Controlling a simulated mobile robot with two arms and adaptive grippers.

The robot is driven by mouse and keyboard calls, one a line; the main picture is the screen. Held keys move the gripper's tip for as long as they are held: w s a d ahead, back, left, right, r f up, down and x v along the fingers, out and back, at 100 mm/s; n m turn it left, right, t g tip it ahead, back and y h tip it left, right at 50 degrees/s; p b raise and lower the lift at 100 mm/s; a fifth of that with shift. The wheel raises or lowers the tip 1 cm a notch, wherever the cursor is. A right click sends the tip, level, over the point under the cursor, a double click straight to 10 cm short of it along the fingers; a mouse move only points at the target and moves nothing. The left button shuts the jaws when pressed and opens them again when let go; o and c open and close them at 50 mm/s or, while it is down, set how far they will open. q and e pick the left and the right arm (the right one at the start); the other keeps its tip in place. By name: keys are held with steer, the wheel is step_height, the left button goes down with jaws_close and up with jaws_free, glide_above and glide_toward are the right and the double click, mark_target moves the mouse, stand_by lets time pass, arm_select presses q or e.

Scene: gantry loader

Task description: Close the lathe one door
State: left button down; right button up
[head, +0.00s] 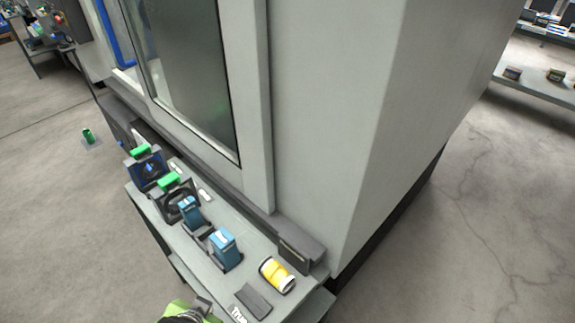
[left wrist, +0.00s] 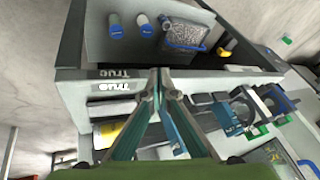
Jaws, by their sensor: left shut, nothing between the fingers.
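The lathe (head: 330,110) is a large light grey machine with a tall dark glass door panel (head: 190,75) in a pale frame. A blue vertical bar (head: 108,35) stands at the left of the panel. Its top is cut off, and I cannot tell how far the door stands open. My left gripper (left wrist: 158,73) is shut and empty in the left wrist view, over the bench in front of the lathe. In the head view only a green and dark part of my own arm shows at the bottom edge. My right gripper is in neither view.
A narrow grey bench (head: 222,285) along the lathe front holds blue and black tool holders (head: 224,250), green-topped fixtures (head: 178,198) and a yellow roll (head: 276,275). A small green cylinder (head: 88,136) is on the floor at left. Open floor (head: 470,210) lies right of the lathe.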

arm_select(q)
steer(key=w+d+r+m+t, duration=0.1)
steer(key=w, duration=0.1)
steer(key=w+d+r+m+t, duration=0.1)
steer(key=r, duration=0.1)
steer(key=w+d+r+m+t+y, duration=0.1)
steer(key=w, duration=0.1)
steer(key=shift+w+d+r, duration=0.15)
steer(key=shift+w+r, duration=0.1)
steer(key=shift+w, duration=0.05)
steer(key=w+d+r+m+t+h, duration=0.1)
steer(key=w+d+r+m+t, duration=0.1)
steer(key=d+r+m+t, duration=0.6)
steer(key=w+d+r+m+t, duration=0.1)
steer(key=w+d+r+m, duration=0.1)
steer(key=d+r, duration=0.65)
steer(key=p, duration=0.3)
glide_toward(271, 154)
steer(key=w+d, duration=0.3)
steer(key=w+a, duration=0.1)
steer(key=w+a+p, duration=0.1)
steer(key=shift+w+a+f, duration=0.1)
steer(key=shift+w+a, duration=0.1)
steer(key=shift+a, duration=0.1)
steer(key=shift+w+a+f+p, duration=0.1)
steer(key=shift+w+a+p, duration=0.1)
steer(key=shift+a+p, duration=0.15)
steer(key=shift+w, duration=0.15)
